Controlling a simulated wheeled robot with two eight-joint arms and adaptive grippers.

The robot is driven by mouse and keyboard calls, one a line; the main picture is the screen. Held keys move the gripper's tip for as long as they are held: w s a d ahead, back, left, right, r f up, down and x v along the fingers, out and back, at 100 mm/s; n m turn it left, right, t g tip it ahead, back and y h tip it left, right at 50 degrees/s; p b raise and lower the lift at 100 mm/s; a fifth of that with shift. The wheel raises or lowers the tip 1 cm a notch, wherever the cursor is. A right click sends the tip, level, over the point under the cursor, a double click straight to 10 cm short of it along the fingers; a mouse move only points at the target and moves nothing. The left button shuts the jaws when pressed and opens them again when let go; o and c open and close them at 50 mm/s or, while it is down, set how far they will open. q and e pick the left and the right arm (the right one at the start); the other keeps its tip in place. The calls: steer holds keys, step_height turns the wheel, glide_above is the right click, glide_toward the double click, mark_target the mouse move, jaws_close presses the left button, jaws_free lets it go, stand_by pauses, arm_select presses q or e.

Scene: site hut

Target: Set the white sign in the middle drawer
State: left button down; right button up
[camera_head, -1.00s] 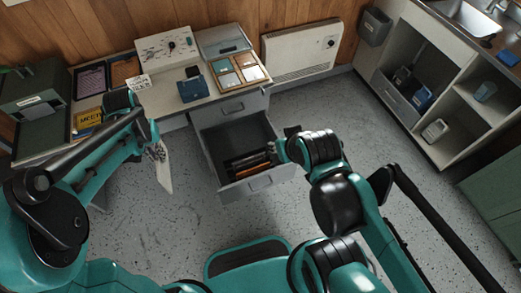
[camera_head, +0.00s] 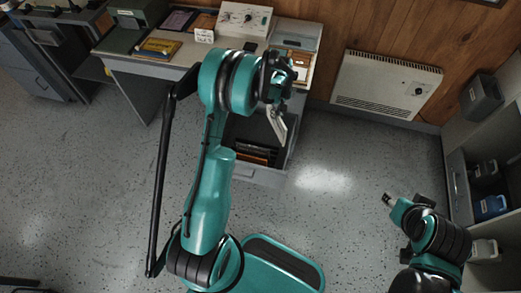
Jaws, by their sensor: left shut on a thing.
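My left gripper (camera_head: 279,92) is at the desk's right end, shut on the white sign (camera_head: 278,124). The sign hangs tilted below the fingers, seen nearly edge-on, above the open drawer. The open drawer (camera_head: 262,175) is pulled out from the desk's drawer unit, and dark and orange items lie in its front part. My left arm hides the drawer's left side and much of the unit. My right gripper (camera_head: 388,199) is at the lower right, over the floor and apart from the drawer; its fingers are too small to judge.
The desk top (camera_head: 165,62) holds a yellow book (camera_head: 158,47), a small lettered card (camera_head: 204,36) and a white control box (camera_head: 243,19). A wall heater (camera_head: 386,85) and a grey bin (camera_head: 481,96) are at right. Floor between drawer and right arm is clear.

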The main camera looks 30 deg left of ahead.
arm_select(q)
steer(key=w+a+f+n+b, duration=0.1)
steer(key=a+f+n+b, duration=0.1)
steer(key=f, duration=0.8)
steer(key=w+a+f+n+b, duration=0.1)
steer(key=a+f+n, duration=0.4)
steer(key=f, duration=0.5)
steer(key=w+a+f+n+b, duration=0.2)
steer(key=a+f, duration=0.3)
steer(key=f, duration=0.6)
steer(key=shift+n+b, duration=0.6)
steer(key=shift+n, duration=0.3)
steer(key=c, duration=1.6)
jaws_free()
steer(key=shift+r, duration=0.1)
steer(key=shift+c, duration=0.2)
